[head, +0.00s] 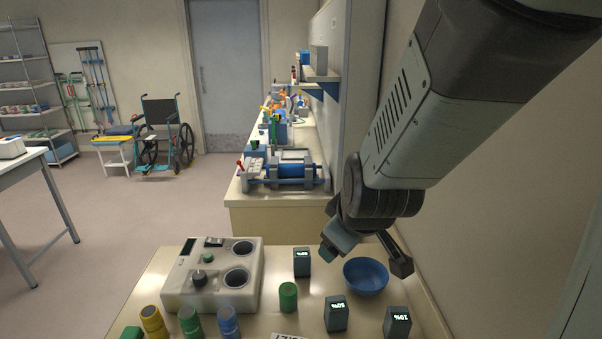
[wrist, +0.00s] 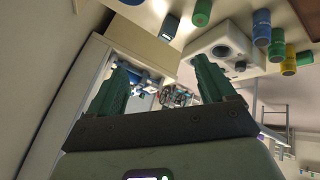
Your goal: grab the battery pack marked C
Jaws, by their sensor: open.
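Three dark grey box-shaped packs with lit displays stand on the near table. One pack (head: 302,263) is behind the green can, one pack (head: 336,315) is in front of the blue bowl, and one pack (head: 397,323) is at the front right. The displays seem to show percentages; I cannot make out a letter C on any. My gripper (head: 368,254) is open and empty, above the table by the bowl. In the wrist view its green fingers (wrist: 163,85) are spread with nothing between them, and one pack (wrist: 170,27) shows beyond them.
A blue bowl (head: 366,277) and a green can (head: 288,297) stand among the packs. A pale device with round wells (head: 212,276) is at left, with several coloured cans (head: 190,322) before it. A wall rises at right. A long counter (head: 275,205) runs behind.

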